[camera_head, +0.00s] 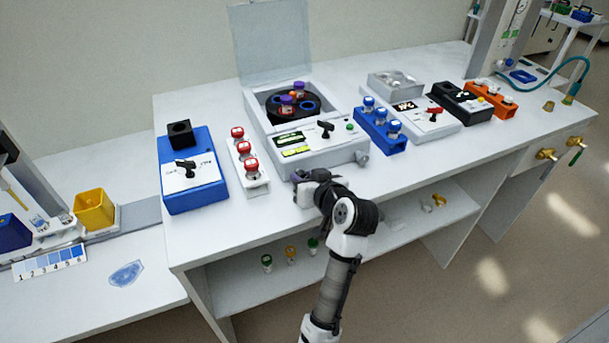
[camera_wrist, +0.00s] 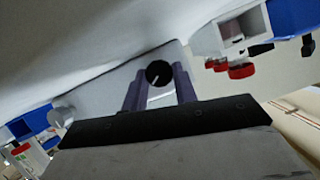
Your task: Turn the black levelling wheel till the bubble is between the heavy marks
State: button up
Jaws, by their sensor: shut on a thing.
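My gripper (camera_head: 304,178) is at the front left of the white centrifuge (camera_head: 345,150). In the wrist view, its two grey-purple fingers (camera_wrist: 159,88) are shut on the black levelling wheel (camera_wrist: 158,74), one on each side. The wheel is a round black disc with a short white line on its face. In the head view the wheel is hidden behind my gripper. A yellow-green strip (camera_head: 296,151), which looks like the level vial, lies on the centrifuge's front panel. It is too small for me to tell where the bubble is against the marks.
A white rack of red-capped vials (camera_head: 246,168) stands close left of my gripper, with a blue box (camera_head: 195,190) beyond it. A grey knob (camera_head: 362,157) is at the centrifuge's right corner. A blue rack (camera_head: 380,130) stands to the right. Several capped vials are on the shelf below.

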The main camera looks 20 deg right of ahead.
jog(key=shift+d+m+y+p, duration=0.15)
jog(key=shift+m+y+p, duration=0.75)
jog(key=shift+m, duration=0.5)
jog(key=o, duration=1)
jog(key=b+v, duration=0.1)
jog(key=v, duration=0.3)
jog(key=b+v, duration=0.1)
jog(key=v, duration=0.4)
jog(key=b+v, duration=0.1)
jog(key=v, duration=0.3)
jog(key=shift+s+d+f, duration=0.15)
jog(key=shift+s, duration=0.3)
